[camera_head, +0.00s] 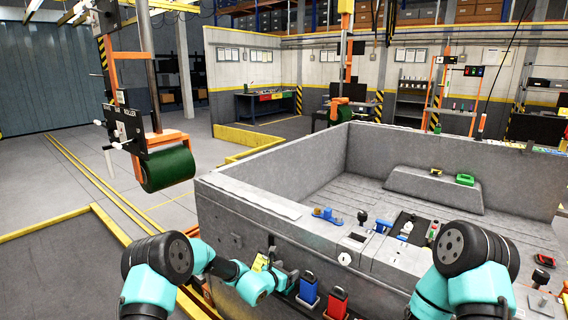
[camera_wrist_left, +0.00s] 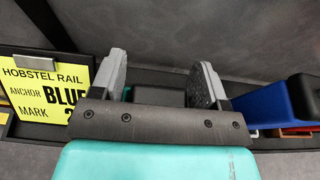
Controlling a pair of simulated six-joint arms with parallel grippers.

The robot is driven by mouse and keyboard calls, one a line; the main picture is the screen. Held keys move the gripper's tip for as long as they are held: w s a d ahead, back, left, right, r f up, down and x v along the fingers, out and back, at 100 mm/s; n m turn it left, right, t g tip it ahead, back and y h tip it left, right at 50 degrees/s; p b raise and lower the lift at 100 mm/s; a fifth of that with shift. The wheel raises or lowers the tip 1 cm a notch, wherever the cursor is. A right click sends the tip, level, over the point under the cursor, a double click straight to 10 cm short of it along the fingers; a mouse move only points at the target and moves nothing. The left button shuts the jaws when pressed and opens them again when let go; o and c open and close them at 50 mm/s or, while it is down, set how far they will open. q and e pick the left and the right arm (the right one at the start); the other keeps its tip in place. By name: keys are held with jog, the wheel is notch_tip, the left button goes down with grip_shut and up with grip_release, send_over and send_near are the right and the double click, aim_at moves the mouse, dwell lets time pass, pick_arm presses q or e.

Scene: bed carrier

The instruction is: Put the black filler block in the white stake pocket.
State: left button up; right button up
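My left gripper (camera_head: 284,276) is low at the outer front side of the grey truck bed. In the left wrist view its two grey fingers (camera_wrist_left: 162,84) are apart. A dark block, seemingly the black filler block (camera_wrist_left: 171,97), shows between and beyond them. I see no clear grip on it, and its lower part is hidden by the gripper body. A pale-rimmed dark opening (camera_head: 356,237) on the bed's near ledge may be the white stake pocket. My right arm is at the right; its gripper does not show clearly.
A blue block (camera_head: 308,290) and a red block (camera_head: 337,302) stand right of my left gripper. A yellow label (camera_wrist_left: 45,95) is at its left. Small tools and a black tray (camera_head: 410,228) lie on the ledge. A green roller (camera_head: 167,168) hangs at left.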

pick_arm(q)
jog(key=c, duration=0.8)
jog(key=shift+o, duration=0.2)
jog(key=shift+r, duration=3)
